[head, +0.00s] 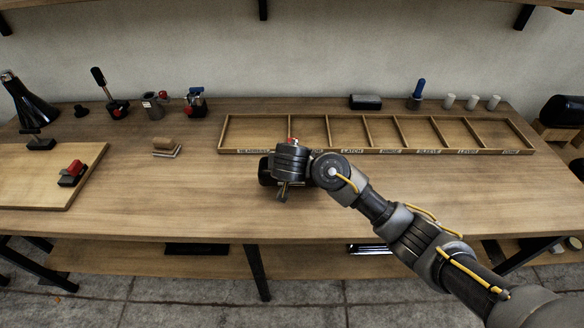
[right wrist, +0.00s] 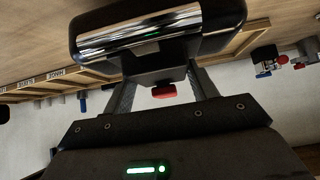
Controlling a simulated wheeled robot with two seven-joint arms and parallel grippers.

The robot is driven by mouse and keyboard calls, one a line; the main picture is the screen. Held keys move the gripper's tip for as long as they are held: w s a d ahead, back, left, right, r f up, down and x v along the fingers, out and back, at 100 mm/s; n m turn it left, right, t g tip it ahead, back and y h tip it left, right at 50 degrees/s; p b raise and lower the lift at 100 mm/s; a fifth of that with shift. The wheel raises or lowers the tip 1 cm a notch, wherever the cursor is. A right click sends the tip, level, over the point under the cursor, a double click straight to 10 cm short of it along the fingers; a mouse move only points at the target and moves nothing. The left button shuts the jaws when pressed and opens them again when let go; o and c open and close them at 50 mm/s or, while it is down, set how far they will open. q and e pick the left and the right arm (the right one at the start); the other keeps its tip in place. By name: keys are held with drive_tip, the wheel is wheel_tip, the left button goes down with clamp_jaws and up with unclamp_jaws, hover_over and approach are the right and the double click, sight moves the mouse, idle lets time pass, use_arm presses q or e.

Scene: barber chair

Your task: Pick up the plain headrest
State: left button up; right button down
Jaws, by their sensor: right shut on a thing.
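My right gripper (right wrist: 163,98) is shut on a black padded headrest (right wrist: 225,14) with a shiny chrome band along its face. The fingers sit on either side of its dark mount, and a small red part (right wrist: 163,91) shows between them. In the head view my right gripper (head: 284,188) is over the middle of the table, in front of the divided tray. It hides most of the held headrest (head: 265,172), so I cannot tell whether that headrest touches the table. My left gripper is not in view.
The divided wooden tray (head: 228,134) with labelled compartments looks empty. A black block (head: 365,102), a blue-handled tool (head: 418,92) and white cylinders (head: 449,100) stand behind it. A pale board (head: 40,190) with a red clamp (head: 74,172) lies left. The table front is mostly clear.

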drive_tip(key=v, duration=0.5)
drive_tip(key=shift+a+r, duration=0.1)
drive_tip(key=shift+r, duration=0.15)
drive_tip(key=s+r+p, duration=0.3)
drive_tip(key=s+r, duration=0.2)
drive_tip(key=s, duration=0.5)
drive_tip(key=shift+p, duration=0.4)
drive_tip(key=shift+r, duration=0.1)
drive_tip(key=shift+w+r+b+x, duration=0.15)
drive_tip(key=shift+b+x, duration=1.5)
drive_tip(key=shift+x, duration=1.1)
drive_tip(key=shift+w+r+b+x, duration=0.15)
drive_tip(key=shift+b+x, duration=1.55)
drive_tip(key=shift+x, duration=1.05)
drive_tip(key=shift+w+r+b+x, duration=0.15)
drive_tip(key=shift+b+x, duration=1.5)
drive_tip(key=shift+x, duration=1.1)
drive_tip(key=shift+b+x, duration=0.5)
drive_tip(key=shift+x, duration=0.45)
drive_tip(key=shift+w+r, duration=0.1)
drive_tip(key=shift+r, duration=0.05)
